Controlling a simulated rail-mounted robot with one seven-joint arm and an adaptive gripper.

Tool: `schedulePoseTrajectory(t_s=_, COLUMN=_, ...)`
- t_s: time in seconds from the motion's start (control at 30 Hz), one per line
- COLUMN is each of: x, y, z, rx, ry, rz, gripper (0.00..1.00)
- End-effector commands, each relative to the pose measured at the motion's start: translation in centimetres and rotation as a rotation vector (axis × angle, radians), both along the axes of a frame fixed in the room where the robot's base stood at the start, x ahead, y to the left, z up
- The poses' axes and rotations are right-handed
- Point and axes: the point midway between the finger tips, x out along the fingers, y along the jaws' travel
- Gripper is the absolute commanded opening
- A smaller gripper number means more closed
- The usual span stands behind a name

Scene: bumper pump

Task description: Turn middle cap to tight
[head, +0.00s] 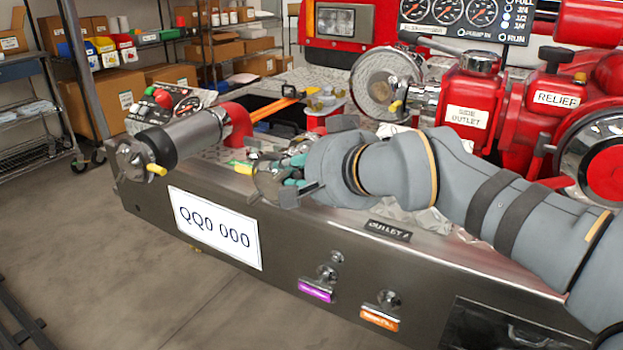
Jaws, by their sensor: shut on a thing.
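The middle cap (263,181) is a round metal cap with lugs, in the centre-left of the head view, above the steel bumper. My gripper (284,176) is at the cap from the right, with its fingers closed on it. The fingers and wrist hide much of the cap's right side, and the exact contact is hard to make out. How tightly the cap is seated cannot be seen.
A capped metal outlet (180,138) sticks out to the left of the middle cap. Another large cap (388,83) is behind my arm, beside the red side outlet (468,116). The steel bumper (330,240) carries purple and orange pull handles.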

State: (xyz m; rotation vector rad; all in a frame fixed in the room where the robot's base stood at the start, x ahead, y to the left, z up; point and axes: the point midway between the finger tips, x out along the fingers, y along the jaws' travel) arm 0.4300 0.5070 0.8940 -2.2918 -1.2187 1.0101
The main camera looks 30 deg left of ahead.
Motion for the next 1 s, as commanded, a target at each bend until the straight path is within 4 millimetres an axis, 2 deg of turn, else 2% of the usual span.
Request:
schedulePoseTrajectory(t_s=0.37, x=-0.22, y=0.26, z=0.50, rx=0.013, ry=-0.004, rz=0.005, gripper=0.00)
schedulePoseTrajectory(t_s=0.4, x=-0.23, y=0.27, z=0.50, rx=0.014, ry=-0.004, rz=0.005, gripper=0.23)
schedulePoseTrajectory(t_s=0.6, x=-0.20, y=0.21, z=0.33, rx=0.010, ry=-0.002, rz=0.004, gripper=0.34)
schedulePoseTrajectory(t_s=1.0, x=-0.36, y=-0.45, z=0.47, rx=0.006, ry=-0.001, rz=0.002, gripper=0.36)
